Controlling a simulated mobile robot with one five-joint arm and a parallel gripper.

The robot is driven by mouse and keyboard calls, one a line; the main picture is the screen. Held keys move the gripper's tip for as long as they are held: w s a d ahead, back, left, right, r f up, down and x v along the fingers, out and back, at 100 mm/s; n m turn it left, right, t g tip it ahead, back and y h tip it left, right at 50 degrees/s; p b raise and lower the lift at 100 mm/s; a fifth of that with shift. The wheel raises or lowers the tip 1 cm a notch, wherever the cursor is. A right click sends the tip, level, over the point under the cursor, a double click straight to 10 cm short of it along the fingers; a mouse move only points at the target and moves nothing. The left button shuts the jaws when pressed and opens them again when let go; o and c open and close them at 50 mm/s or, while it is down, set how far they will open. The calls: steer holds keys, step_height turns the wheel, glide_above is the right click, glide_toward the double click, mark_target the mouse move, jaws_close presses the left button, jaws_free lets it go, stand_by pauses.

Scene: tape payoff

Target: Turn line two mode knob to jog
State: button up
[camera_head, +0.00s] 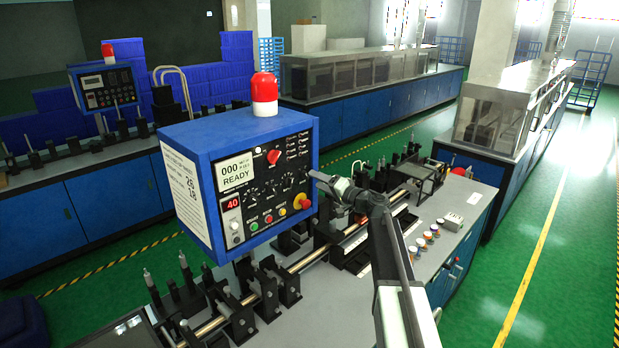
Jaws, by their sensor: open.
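A blue control box (180,133) stands above the near bench and faces right of centre. Its panel carries a red pointer knob (273,156) near the top, with several small black knobs (257,197) below it. Their labels are too small to read, so I cannot tell which one is the line two mode knob. My gripper (316,176) is at the panel's right edge, beside the box and level with the knobs. It is open and appears empty; its fingertips are small, and I cannot tell whether they touch the box.
The panel also has a READY display (236,171), a red emergency button (301,201) and coloured push buttons. A red lamp (264,93) tops the box. A second control box (103,88) stands back left. Black fixtures and rails crowd the near bench (330,310). Green floor is open at right.

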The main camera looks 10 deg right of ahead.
mark_target(308, 177)
steer(key=x, duration=0.4)
steer(key=shift+w+a, duration=0.15)
steer(key=shift+w, duration=0.15)
steer(key=shift+c, duration=0.3)
jaws_close()
steer(key=shift+m, duration=0.4)
steer(key=m, duration=0.5)
steer(key=shift+f, duration=0.1)
steer(key=m, duration=0.6)
